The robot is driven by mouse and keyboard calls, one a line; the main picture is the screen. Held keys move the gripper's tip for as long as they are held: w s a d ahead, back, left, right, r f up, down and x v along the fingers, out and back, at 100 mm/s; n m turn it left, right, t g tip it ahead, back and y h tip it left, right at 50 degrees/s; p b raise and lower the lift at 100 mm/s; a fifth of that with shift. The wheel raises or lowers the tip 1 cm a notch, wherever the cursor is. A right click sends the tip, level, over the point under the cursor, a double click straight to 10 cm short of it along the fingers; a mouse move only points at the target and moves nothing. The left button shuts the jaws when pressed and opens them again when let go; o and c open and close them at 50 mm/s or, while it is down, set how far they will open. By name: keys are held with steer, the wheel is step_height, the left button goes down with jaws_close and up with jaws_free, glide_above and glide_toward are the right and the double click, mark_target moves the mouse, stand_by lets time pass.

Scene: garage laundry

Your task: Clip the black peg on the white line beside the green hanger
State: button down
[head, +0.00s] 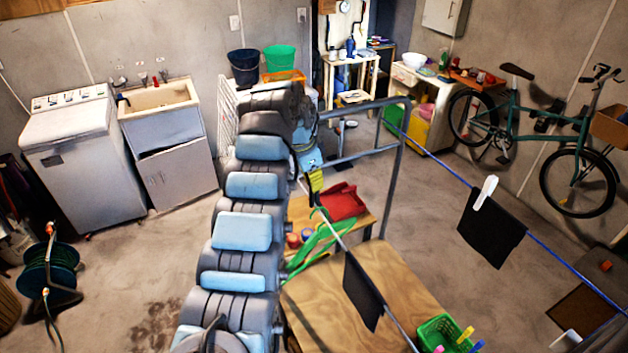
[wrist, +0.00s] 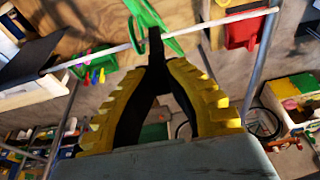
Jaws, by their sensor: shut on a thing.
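My gripper (head: 316,182) is at the far end of the white line (head: 396,328) in the head view. In the wrist view my gripper (wrist: 158,68) has its yellow ridged fingers closed together on the black peg (wrist: 156,47). The peg points away from the fingers and overlaps the white line (wrist: 205,25); I cannot tell whether its jaws straddle the line. The green hanger (wrist: 146,14) hangs on the line right beside the peg. The hanger also shows below the line in the head view (head: 318,240).
A black cloth (head: 362,290) hangs nearer on the white line. A blue line (head: 560,262) to the right carries another black cloth (head: 490,230) with a white peg (head: 486,192). A wooden table (head: 335,300) with a green basket (head: 440,332) stands below. A grey metal frame (head: 400,150) is close by.

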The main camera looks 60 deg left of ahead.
steer(key=shift+s+b+x, duration=0.2)
steer(key=shift+b+x, duration=0.25)
steer(key=shift+x, duration=0.4)
steer(key=shift+s+b+x, duration=0.2)
steer(key=shift+b+x, duration=0.25)
steer(key=shift+x, duration=0.45)
steer(key=shift+f, duration=0.15)
steer(key=c, duration=1.1)
jaws_free()
steer(key=shift+c, duration=0.2)
steer(key=v, duration=1.2)
